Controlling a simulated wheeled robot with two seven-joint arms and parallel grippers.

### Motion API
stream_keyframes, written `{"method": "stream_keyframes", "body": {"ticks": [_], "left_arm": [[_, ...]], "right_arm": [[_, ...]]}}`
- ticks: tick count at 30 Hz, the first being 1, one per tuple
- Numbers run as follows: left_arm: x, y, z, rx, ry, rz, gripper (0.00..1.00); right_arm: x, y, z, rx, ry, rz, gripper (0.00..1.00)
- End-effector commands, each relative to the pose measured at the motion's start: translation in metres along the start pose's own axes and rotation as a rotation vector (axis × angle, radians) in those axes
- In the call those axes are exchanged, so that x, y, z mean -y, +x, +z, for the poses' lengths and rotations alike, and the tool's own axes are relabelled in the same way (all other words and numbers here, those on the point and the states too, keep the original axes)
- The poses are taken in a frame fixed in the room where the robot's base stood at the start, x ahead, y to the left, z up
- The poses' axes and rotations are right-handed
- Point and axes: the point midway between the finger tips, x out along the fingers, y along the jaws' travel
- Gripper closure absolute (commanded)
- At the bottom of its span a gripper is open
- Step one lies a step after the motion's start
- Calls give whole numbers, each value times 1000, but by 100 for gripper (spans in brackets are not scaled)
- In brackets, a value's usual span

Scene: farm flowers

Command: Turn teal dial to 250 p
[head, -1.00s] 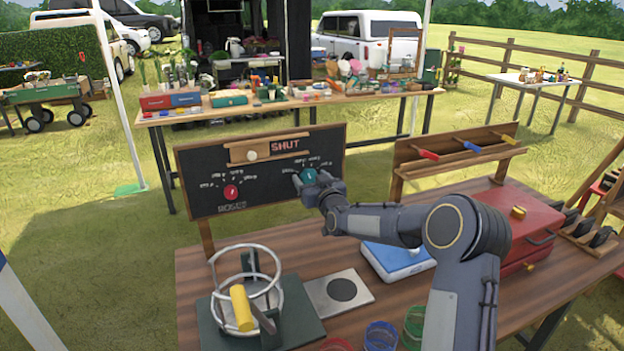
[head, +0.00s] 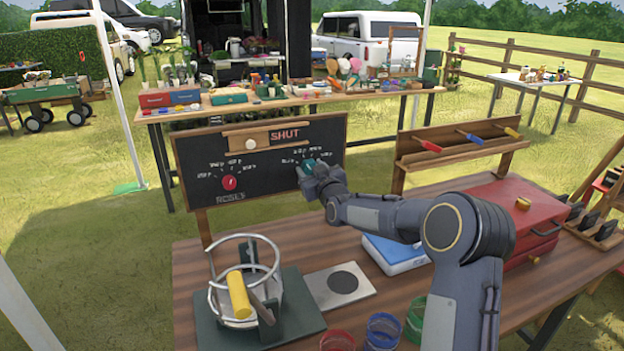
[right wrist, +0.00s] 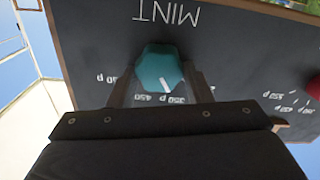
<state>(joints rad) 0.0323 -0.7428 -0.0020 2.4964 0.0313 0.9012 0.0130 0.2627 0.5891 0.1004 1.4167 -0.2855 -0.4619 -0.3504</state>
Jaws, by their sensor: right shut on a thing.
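The teal dial (head: 309,165) is on the right half of the black board. In the right wrist view the teal dial (right wrist: 158,66) appears upside down under the word MINT, and its white mark points towards a label that looks like 350 p. My right gripper (head: 310,172) is at the dial, with its fingers on either side of it. In the right wrist view my right gripper (right wrist: 160,84) is shut on the dial. The fingers hide some labels. My left gripper is not in view.
A red dial (head: 229,183) is left of the teal one. A wooden slider (head: 250,143) beside the word SHUT is above. A wire-ringed stand (head: 215,300), a blue scale (head: 395,255) and a red box (head: 540,215) are on the table below.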

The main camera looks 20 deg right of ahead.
Motion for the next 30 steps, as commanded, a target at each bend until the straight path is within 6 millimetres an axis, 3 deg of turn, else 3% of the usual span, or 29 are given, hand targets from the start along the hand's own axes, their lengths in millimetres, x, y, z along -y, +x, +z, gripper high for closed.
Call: {"method": "stream_keyframes", "body": {"ticks": [3,12,30], "left_arm": [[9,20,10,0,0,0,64],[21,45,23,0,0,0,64],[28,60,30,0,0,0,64]], "right_arm": [[3,0,6,-3,-98,-1,78],[3,0,5,-1,-326,0,78],[3,0,2,3,-510,-1,78]]}}
